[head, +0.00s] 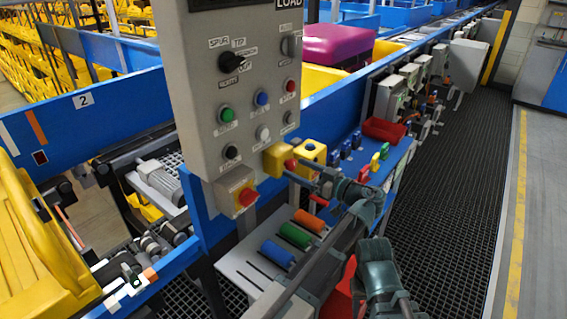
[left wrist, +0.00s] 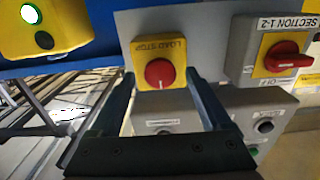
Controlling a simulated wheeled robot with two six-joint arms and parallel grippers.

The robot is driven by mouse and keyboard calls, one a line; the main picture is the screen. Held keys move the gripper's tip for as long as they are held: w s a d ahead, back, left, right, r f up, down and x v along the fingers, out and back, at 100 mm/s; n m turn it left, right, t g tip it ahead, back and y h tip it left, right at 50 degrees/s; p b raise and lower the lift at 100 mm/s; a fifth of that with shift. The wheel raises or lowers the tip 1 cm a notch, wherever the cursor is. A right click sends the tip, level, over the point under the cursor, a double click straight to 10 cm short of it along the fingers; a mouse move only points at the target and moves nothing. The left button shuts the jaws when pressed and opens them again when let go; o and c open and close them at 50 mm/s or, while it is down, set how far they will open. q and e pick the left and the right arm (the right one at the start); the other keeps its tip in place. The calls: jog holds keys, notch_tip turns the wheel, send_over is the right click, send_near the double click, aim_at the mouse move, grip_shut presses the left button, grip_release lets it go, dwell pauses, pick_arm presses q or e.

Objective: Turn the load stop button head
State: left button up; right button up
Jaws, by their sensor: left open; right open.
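The load stop button is a round red head (left wrist: 159,73) on a yellow square plate, labelled LOAD STOP, in the left wrist view. In the head view its yellow box (head: 275,158) is at the panel's lower right edge, with the red head (head: 290,165) facing my arm. My left gripper (left wrist: 160,76) is open, one finger on each side of the red head, with a visible gap on both sides; contact is not seen. It also shows in the head view (head: 297,173). My right gripper (head: 388,299) is low in the head view, away from the button, its fingers hard to make out.
A red rotary switch (left wrist: 283,58) labelled SECTION 1-2 sits beside the button. On the other side is a yellow box (head: 314,151). The grey LOAD panel (head: 205,70) stands close. Below is a shelf with coloured cylinders (head: 294,236). The dark grated floor is clear.

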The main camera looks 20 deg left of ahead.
pick_arm(q)
jog(key=shift+w+a, duration=0.1)
jog(key=shift+a, duration=0.25)
pick_arm(e)
jog(key=shift+w+a, duration=0.1)
jog(key=shift+a, duration=0.3)
pick_arm(q)
jog(key=shift+d, duration=0.1)
